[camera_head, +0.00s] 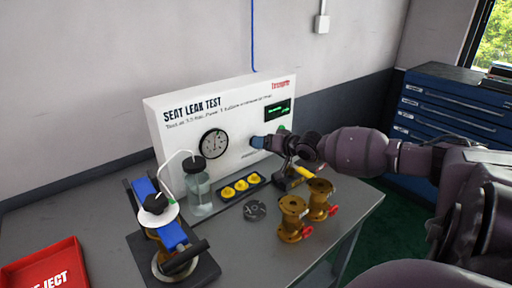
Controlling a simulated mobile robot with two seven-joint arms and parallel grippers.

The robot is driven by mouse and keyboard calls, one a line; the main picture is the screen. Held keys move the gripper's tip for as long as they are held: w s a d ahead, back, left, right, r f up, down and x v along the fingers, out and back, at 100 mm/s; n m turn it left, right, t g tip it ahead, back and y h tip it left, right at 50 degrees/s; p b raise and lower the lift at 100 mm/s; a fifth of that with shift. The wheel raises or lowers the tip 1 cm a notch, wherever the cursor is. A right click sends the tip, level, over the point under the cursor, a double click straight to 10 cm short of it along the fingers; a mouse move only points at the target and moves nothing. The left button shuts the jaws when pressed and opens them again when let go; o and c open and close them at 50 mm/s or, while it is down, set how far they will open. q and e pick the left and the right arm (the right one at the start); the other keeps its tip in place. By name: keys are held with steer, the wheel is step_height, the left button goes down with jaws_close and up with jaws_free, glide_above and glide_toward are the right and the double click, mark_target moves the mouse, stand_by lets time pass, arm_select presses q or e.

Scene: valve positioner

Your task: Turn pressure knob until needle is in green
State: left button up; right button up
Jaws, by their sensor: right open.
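The white seat leak test panel (180,138) stands at the back of the grey table. Its round pressure gauge (214,144) has a pale dial; the needle and any green band are too small to read. A blue knob-like part (257,142) is at the panel's front, right of the gauge. My right gripper (270,143) comes in from the right and is open at this blue part. The dark fingers overlap it, and I cannot tell whether they touch it. My left gripper is out of view.
A green-lit display (278,110) is above my gripper. Yellow caps (241,185) in a dark tray, a clear bottle (199,190), a blue clamped fixture (172,236) and brass valves (292,218) stand in front. A red reject tray (45,270) is at left.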

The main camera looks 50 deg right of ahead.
arm_select(q)
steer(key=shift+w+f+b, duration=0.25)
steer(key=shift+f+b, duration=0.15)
steer(key=shift+b, duration=0.1)
arm_select(e)
steer(key=shift+x, duration=1.65)
steer(key=shift+c, duration=0.8)
steer(key=c, duration=0.8)
steer(key=shift+o, duration=0.2)
steer(key=shift+f+m+y+b, duration=0.35)
steer(key=shift+m+b, duration=0.15)
steer(key=shift+b, duration=0.35)
steer(key=shift+r+m+y+b, duration=0.1)
steer(key=shift+m+y+b, duration=0.2)
steer(key=shift+b, duration=0.1)
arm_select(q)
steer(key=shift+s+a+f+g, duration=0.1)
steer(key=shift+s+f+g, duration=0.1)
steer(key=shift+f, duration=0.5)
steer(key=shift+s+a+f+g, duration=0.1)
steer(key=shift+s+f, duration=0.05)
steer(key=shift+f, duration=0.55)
arm_select(e)
steer(key=shift+r, duration=0.25)
